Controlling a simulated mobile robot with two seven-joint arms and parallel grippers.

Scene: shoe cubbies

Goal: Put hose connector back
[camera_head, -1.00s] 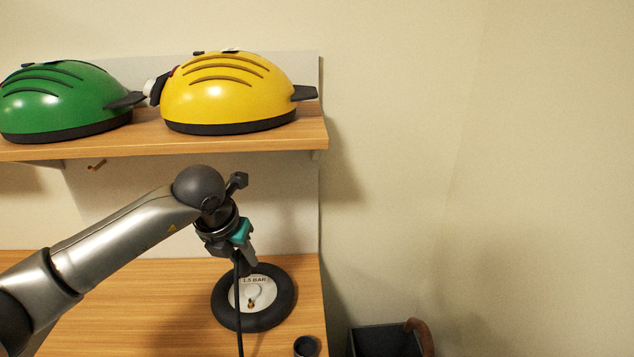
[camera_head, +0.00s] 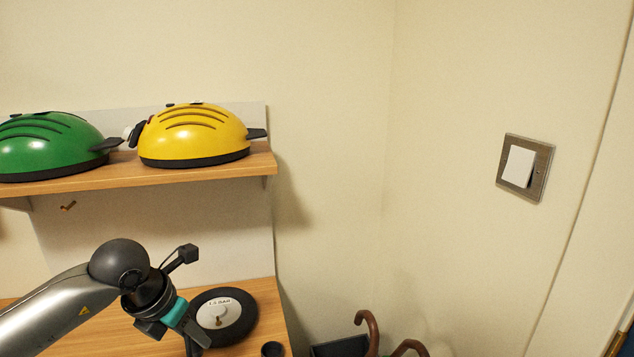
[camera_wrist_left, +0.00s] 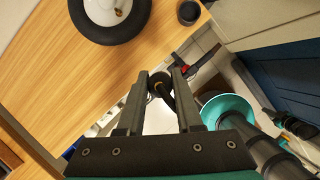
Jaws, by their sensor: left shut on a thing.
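My left gripper (camera_head: 193,338) is low over the wooden bench in the head view, at the front left of a black-tyred wheel. In the left wrist view the gripper (camera_wrist_left: 160,75) is shut on a small dark round piece, the hose connector (camera_wrist_left: 159,80). A black hose runs from it and is partly hidden behind the fingers. The wheel (camera_head: 244,325) has a white hub with lettering and a small brass-coloured fitting. It lies flat on the bench, apart from the connector in the wrist view. My right gripper is not in view.
A dark cup (camera_head: 272,349) stands near the bench's right edge. Yellow (camera_head: 190,135) and green (camera_head: 50,150) domed machines sit on the shelf (camera_head: 215,171) above. A dark bin (camera_head: 340,347) with brown curved handles beside it stands right of the bench.

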